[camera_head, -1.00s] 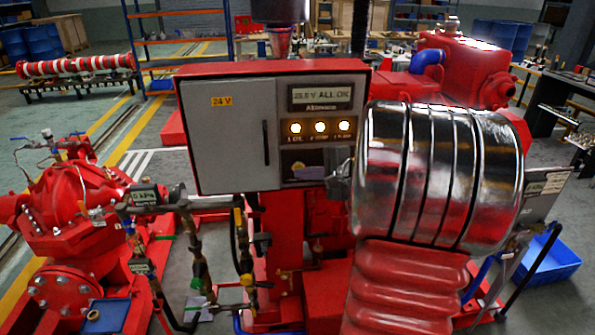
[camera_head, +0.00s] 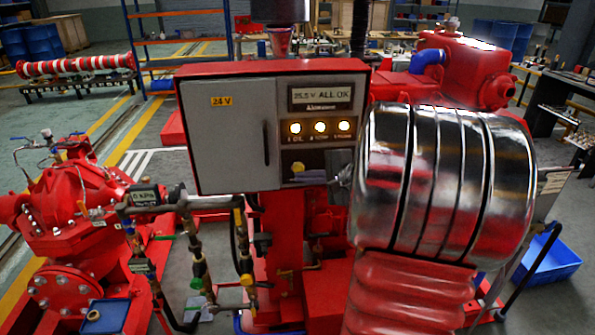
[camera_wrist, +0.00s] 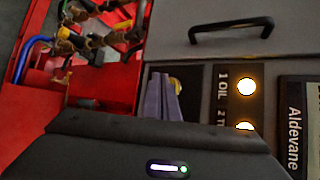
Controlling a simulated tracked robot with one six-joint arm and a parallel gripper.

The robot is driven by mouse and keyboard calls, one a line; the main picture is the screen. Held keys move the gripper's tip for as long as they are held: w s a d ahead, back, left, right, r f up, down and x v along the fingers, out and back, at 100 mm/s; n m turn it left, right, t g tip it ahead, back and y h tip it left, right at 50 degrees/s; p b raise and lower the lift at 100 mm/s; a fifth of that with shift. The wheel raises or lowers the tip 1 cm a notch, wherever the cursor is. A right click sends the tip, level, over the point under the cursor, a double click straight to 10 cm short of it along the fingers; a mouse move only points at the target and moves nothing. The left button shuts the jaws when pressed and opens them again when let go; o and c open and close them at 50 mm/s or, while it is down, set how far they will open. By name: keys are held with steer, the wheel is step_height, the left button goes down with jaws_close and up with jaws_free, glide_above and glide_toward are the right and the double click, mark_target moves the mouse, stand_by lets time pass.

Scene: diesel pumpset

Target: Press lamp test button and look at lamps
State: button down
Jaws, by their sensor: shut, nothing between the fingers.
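The grey control box (camera_head: 228,135) on its red stand has a closed door and a dark panel on its right side. Three lamps (camera_head: 320,127) in a row on the panel glow warm white. In the wrist view the lamp marked 1 OIL (camera_wrist: 246,87) is lit, and the second is partly hidden by my wrist housing. A small yellow part (camera_head: 298,167), possibly the lamp test button, shows below the lamps. It also peeks out behind my gripper (camera_wrist: 162,97) in the wrist view. My gripper's fingers are together and empty, close to that part; I cannot tell if they touch it.
A red pump (camera_head: 70,200) with pipes and gauges stands at left. Red engine parts (camera_head: 460,70) stand behind my arm. A blue crate (camera_head: 550,262) sits on the floor at right.

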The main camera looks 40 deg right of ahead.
steer(key=shift+s+a, duration=0.7)
steer(key=shift+s, duration=0.35)
steer(key=shift+s+a, duration=0.7)
steer(key=shift+s, duration=0.3)
steer(key=s+a+n+g+y, duration=0.25)
steer(key=a+n+g, duration=0.4)
steer(key=a, duration=1.45)
steer(key=s+a+n+h, duration=0.3)
steer(key=s+a+n, duration=0.7)
steer(key=n, duration=0.4)
steer(key=shift+s+a+g+h, duration=0.35)
steer(key=shift+s+g, duration=0.1)
steer(key=shift+s, duration=0.3)
steer(key=shift+d, duration=0.15)
